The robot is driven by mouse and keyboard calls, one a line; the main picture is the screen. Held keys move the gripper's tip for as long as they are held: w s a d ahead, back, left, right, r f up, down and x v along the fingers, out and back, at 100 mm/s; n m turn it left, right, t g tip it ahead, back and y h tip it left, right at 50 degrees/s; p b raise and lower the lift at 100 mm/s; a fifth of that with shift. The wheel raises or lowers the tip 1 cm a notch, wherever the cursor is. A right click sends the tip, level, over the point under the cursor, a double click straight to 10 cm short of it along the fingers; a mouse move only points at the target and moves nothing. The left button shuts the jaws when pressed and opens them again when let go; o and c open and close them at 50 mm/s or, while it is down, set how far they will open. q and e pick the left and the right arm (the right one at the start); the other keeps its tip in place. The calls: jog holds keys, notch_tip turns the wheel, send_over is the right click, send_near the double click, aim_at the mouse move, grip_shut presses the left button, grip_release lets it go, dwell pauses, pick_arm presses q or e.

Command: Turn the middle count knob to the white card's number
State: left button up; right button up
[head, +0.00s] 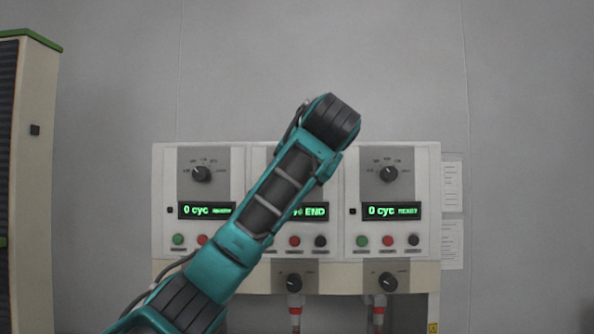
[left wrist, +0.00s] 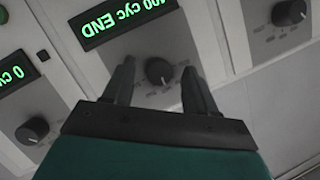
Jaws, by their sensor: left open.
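The middle unit's count knob (left wrist: 159,71) is black with a pale pointer line and shows in the left wrist view, which looks at the panel roughly upside down. My left gripper (left wrist: 158,67) is open, its two fingers on either side of that knob in the picture. I cannot tell how far the tips are from the panel. The middle display (left wrist: 118,18) ends in "00 cyc END"; its first digit is unclear. In the head view my left arm (head: 265,200) covers most of the middle unit, hiding knob and fingers. I cannot make out a white card's number.
The left unit (head: 170,160) and right unit (head: 425,160) have their own knobs (head: 201,174) (head: 388,174) and "0 cyc" displays. Lower knobs (head: 292,282) (head: 387,282) sit beneath. White sheets (head: 453,186) with unreadable print hang at right. A tall cabinet (head: 35,180) stands left.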

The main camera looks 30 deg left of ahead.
pick_arm(q)
jog(key=b+v, duration=0.9)
jog(key=v, duration=0.4)
dwell(0.6)
jog(key=shift+f, duration=0.1)
